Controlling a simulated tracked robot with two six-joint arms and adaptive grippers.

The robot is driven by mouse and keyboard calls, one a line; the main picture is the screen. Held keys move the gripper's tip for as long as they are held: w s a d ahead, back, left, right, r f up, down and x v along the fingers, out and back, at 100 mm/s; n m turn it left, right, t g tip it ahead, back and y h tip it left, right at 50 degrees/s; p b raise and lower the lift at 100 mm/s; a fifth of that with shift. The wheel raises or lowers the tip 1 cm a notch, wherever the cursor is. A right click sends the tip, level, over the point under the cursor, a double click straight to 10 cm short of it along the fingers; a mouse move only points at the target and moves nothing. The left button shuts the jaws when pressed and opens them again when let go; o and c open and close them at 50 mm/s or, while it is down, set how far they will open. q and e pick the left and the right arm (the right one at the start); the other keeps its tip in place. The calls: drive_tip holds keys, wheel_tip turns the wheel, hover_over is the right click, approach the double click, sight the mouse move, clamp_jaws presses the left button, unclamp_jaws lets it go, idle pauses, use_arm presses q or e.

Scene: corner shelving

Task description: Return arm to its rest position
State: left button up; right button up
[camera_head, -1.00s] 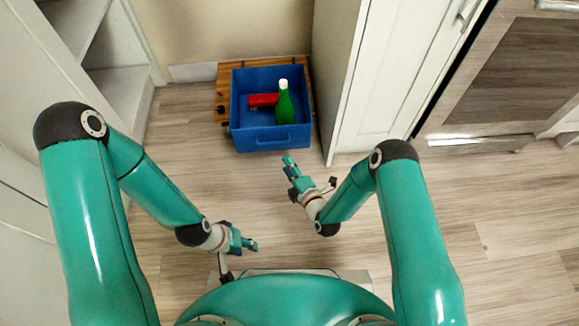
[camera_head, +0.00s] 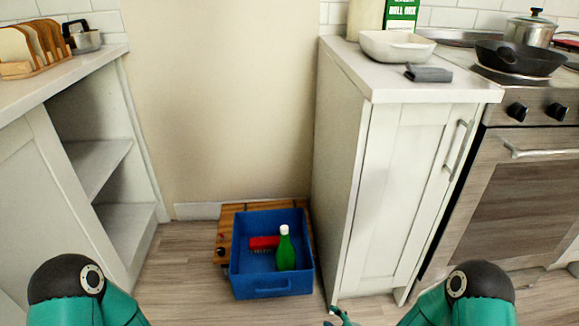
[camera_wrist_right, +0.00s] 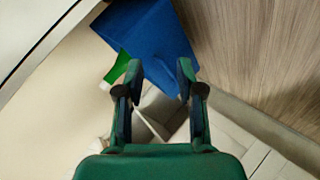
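My right gripper (camera_head: 340,316) barely shows at the bottom edge of the head view, below the front of the blue bin. In the right wrist view my right gripper (camera_wrist_right: 160,68) has its two fingers apart with nothing held between them. My left gripper is outside the head view; only my left arm's upper part shows at the lower left. The blue bin (camera_head: 272,289) stands on the floor and holds a green bottle (camera_head: 286,253) with a white cap, upright, and a red object (camera_head: 264,242). The bin also shows in the wrist view (camera_wrist_right: 160,35).
A wooden crate or board (camera_head: 226,228) lies behind and beside the bin. White shelving (camera_head: 110,190) stands left, and a white cabinet (camera_head: 390,200) right, with a white bowl (camera_head: 396,46) on top. The oven (camera_head: 525,200) is farther right. Some floor (camera_head: 185,265) is clear left of the bin.

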drive_tip(key=s+f+m+g, duration=0.2)
drive_tip(key=s+m+g, duration=0.3)
drive_tip(key=s+m, duration=0.5)
drive_tip(key=s+f+m+g, duration=0.2)
drive_tip(key=s+m+g, duration=0.4)
drive_tip(key=s, duration=0.7)
wheel_tip(320, 180, up, 36)
drive_tip(key=m+t+p, duration=0.1)
drive_tip(key=p, duration=3.5)
drive_tip(key=shift+w+r, duration=0.2)
drive_tip(key=shift+w, duration=0.1)
